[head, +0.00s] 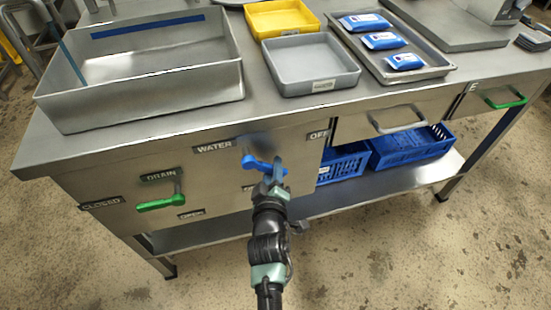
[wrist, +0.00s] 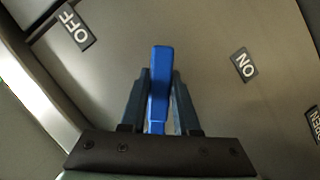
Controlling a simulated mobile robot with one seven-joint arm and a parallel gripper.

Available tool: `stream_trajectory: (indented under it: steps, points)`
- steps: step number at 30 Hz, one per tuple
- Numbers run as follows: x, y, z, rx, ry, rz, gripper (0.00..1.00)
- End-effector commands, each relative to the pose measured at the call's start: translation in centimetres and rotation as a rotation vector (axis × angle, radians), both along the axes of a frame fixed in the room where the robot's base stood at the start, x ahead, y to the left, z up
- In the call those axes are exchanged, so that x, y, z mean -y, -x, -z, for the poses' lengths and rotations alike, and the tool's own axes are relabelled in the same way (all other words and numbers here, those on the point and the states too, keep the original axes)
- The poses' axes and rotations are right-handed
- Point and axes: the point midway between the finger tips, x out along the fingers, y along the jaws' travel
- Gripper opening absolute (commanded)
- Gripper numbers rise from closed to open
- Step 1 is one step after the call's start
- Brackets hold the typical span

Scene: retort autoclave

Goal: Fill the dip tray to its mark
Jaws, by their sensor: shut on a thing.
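The dip tray (head: 160,92) is a deep steel tray at the left of the bench top. A blue band (head: 148,25) runs along its inner back wall, above a grey floor; I cannot tell whether there is water in it. The blue water handle (head: 262,164) is on the front panel below the WATER label (head: 213,147). My gripper (head: 272,178) is shut on this handle. In the wrist view the handle (wrist: 160,85) stands between my gripper's fingers (wrist: 159,100), between the OFF label (wrist: 75,26) and the ON label (wrist: 243,65).
A green drain handle (head: 155,203) is at the panel's left, near the CLOSED label (head: 100,203). A grey tray (head: 312,82), a yellow tray (head: 281,18) and a steel tray with blue-white packs (head: 382,41) stand on the bench. Blue crates (head: 410,146) sit on the lower shelf.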

Motion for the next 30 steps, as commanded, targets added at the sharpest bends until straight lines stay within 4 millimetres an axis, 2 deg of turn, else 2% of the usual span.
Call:
stream_trajectory:
  steps: [20, 21, 24, 25, 30]
  points:
    - [-0.31, 0.13, 0.48, -0.018, -0.063, 0.000, 0.00]
    - [-0.31, 0.13, 0.47, -0.018, -0.063, 0.000, 0.37]
    - [-0.31, 0.11, 0.44, -0.018, -0.062, 0.000, 0.55]
    - [-0.30, 0.11, 0.44, -0.018, -0.062, 0.000, 0.60]
    - [-0.31, 0.09, 0.40, -0.017, -0.062, 0.000, 0.60]
